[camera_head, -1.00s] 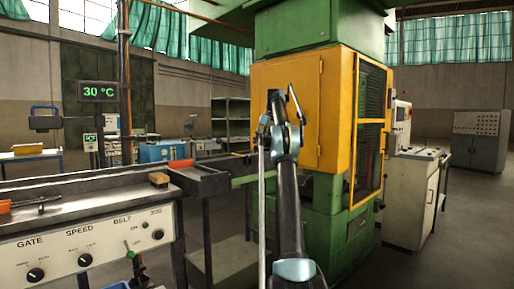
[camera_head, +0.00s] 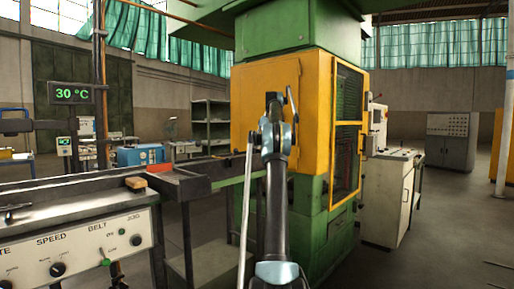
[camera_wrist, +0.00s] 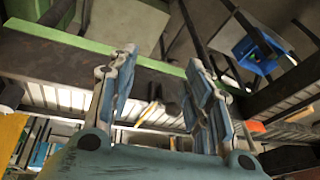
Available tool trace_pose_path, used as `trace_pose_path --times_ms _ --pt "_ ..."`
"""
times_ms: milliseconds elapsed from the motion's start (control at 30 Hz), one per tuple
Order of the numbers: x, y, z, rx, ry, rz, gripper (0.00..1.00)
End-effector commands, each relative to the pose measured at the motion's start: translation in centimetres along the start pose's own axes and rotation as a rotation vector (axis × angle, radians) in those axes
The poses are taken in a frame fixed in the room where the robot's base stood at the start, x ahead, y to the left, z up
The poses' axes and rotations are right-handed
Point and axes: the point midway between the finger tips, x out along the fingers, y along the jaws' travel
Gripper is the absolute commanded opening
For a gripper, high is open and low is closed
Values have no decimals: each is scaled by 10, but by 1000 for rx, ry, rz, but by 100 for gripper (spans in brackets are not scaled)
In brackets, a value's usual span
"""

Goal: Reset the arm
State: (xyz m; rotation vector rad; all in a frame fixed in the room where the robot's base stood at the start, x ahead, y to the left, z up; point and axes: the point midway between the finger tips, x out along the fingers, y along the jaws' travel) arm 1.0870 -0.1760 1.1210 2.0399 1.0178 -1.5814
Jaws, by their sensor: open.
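My gripper (camera_head: 281,98) stands at the top of my raised arm, in front of the yellow furnace housing in the head view. In the wrist view my gripper (camera_wrist: 162,62) has its two blue-grey fingers spread apart, with nothing held between them. A dark rail with a green edge (camera_wrist: 90,45) shows behind the fingers. I cannot tell how far the fingers are from it.
The green and yellow furnace (camera_head: 310,170) stands ahead. A control bench (camera_head: 80,240) with knobs and a small wooden-topped block (camera_head: 136,183) is at left. A white cabinet (camera_head: 390,205) stands right of the furnace. Open floor lies at far right.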

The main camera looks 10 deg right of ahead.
Motion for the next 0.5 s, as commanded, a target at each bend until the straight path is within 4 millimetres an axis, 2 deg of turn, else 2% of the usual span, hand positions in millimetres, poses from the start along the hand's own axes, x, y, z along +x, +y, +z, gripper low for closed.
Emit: trace_pose_path --times_ms 167,267,500 --pt "-1 -3 0 2 -1 1 46" --pt "-4 -12 -1 14 -5 4 46" --pt "-14 -58 3 78 -26 25 46"
